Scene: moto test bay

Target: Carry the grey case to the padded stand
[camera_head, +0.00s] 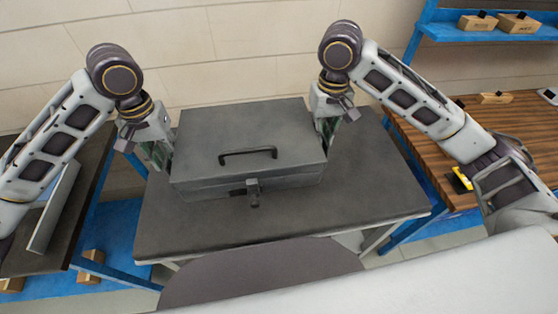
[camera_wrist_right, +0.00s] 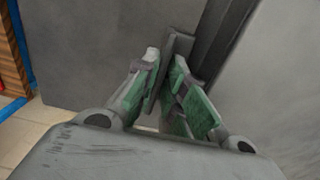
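The grey case (camera_head: 248,150), shut, with a black top handle and a front latch, is upright on or just over a dark-topped table or stand (camera_head: 280,222). I cannot tell whether this is the padded stand. My left gripper (camera_head: 163,156) is at the case's left side; its fingertips are partly hidden, so its grip is unclear. My right gripper (camera_head: 327,130) is at the right side. In the right wrist view its green-padded fingers (camera_wrist_right: 172,82) close on a narrow grey piece at the wall of the case (camera_wrist_right: 85,50).
A wooden bench (camera_head: 525,130) with a blue frame stands at the right, with a blue shelf (camera_head: 490,33) holding small boxes above. Another dark table (camera_head: 78,215) with a leaning panel is at the left. The dark top is bare in front of the case.

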